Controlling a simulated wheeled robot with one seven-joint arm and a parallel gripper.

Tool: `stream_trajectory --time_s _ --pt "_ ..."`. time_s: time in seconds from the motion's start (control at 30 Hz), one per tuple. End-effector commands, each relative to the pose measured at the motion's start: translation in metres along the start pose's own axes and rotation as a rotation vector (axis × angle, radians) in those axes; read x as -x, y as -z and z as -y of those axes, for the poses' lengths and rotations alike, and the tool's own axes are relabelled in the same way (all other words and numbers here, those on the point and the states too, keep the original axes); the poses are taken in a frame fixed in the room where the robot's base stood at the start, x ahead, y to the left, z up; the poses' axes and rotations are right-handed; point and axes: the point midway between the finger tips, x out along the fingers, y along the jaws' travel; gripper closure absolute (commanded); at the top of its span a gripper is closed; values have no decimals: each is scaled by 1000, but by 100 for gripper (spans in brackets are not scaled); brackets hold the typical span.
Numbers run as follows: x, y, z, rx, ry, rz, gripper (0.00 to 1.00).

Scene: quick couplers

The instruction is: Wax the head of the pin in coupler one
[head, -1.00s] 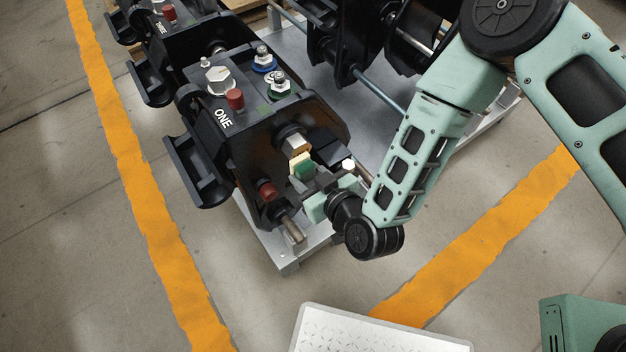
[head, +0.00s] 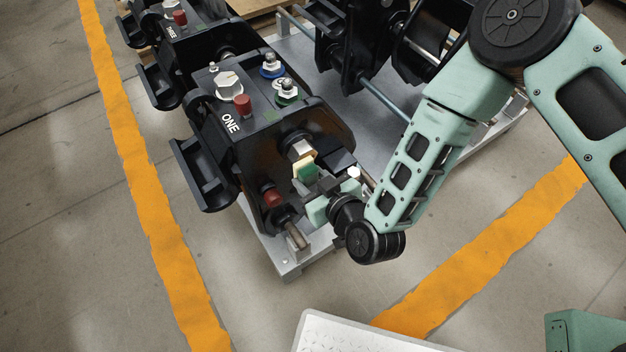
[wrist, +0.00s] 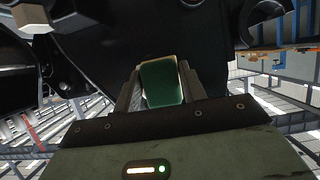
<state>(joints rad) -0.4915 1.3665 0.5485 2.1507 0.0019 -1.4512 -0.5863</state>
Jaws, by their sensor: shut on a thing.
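Coupler one (head: 250,148) is the black housing marked ONE in the head view. Its pin (head: 300,150) sticks out of the near face with a silver hexagonal head. My gripper (head: 318,183) is just below and right of that head, shut on a small block, green (head: 308,173) with a cream side. In the wrist view the block (wrist: 161,82) stands between the two fingers, and a grey hexagonal head (wrist: 36,14) shows at upper left, apart from it in the picture. In the head view block and head look very close; I cannot tell whether they touch.
A red-tipped part (head: 272,198) and a rod (head: 297,240) are left of my gripper. More black couplers stand behind.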

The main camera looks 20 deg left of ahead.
Motion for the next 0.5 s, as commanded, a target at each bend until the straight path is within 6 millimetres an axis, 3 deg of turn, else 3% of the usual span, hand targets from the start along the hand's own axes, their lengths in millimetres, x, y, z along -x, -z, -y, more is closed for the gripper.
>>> stream_trajectory --time_s 0.5 --pt "-9 4 0 0 0 0 83"
